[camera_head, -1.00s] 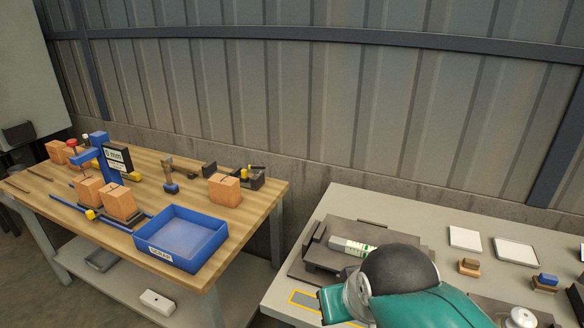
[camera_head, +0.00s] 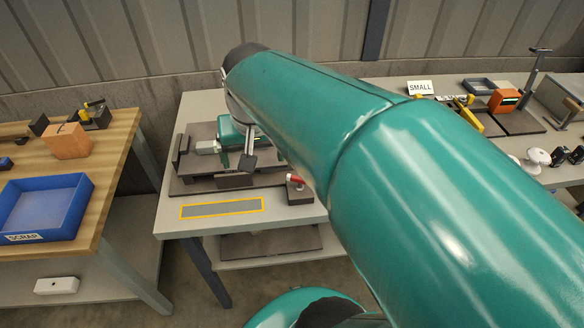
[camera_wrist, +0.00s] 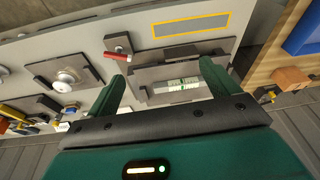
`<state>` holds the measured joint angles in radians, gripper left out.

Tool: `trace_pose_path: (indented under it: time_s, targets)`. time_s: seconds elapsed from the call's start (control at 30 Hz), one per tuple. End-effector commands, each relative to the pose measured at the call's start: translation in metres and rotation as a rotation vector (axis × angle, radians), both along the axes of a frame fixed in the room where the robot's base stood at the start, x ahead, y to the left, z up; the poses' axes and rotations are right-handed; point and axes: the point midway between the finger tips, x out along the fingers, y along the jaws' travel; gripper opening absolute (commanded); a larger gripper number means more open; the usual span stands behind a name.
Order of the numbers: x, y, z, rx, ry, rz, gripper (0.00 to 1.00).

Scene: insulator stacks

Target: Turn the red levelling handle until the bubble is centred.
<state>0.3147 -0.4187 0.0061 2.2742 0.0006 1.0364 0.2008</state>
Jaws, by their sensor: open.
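The red levelling handle (camera_wrist: 117,56) sits on a small dark block, left of the level plate (camera_wrist: 157,99) in the wrist view. In the head view the red handle (camera_head: 296,179) is on the block at the plate's front right corner. A pale vial with a green part (camera_wrist: 178,85) lies on the plate; the bubble's position is too small to tell. My gripper (camera_wrist: 162,72) is open and empty, its fingers either side of the vial area in the picture. The red handle lies just beyond the left fingertip, not between the fingers. My arm hides part of the plate in the head view.
A yellow-framed grey strip (camera_head: 221,208) marks the grey table's front. A blue scrap tray (camera_head: 45,208) and an orange block (camera_head: 66,141) are on the wooden table to the left. A SMALL sign (camera_head: 420,88) and several tools stand at the right.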

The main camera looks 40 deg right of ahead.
Motion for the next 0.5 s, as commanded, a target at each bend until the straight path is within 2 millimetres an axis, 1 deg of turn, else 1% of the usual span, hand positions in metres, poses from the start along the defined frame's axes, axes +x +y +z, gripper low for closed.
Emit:
trace_pose_path:
  time_s: [0.03,0.07,0.1,0.2,0.23,0.3,0.33,0.4,0.5]
  targets:
    - [0.005,-0.023,-0.005,0.021,0.041,-0.089,0.87]
    - [0.007,-0.035,-0.007,0.034,0.061,-0.139,0.87]
    - [0.009,-0.051,-0.010,0.051,0.088,-0.205,0.87]
    - [0.011,-0.089,-0.018,0.091,0.146,-0.353,0.87]
    - [0.011,-0.098,-0.021,0.101,0.161,-0.390,0.87]
    - [0.010,-0.116,-0.026,0.120,0.187,-0.457,0.87]
    - [0.009,-0.121,-0.027,0.126,0.195,-0.480,0.87]
    - [0.008,-0.129,-0.030,0.136,0.209,-0.512,0.87]
    - [0.008,-0.133,-0.033,0.140,0.214,-0.528,0.87]
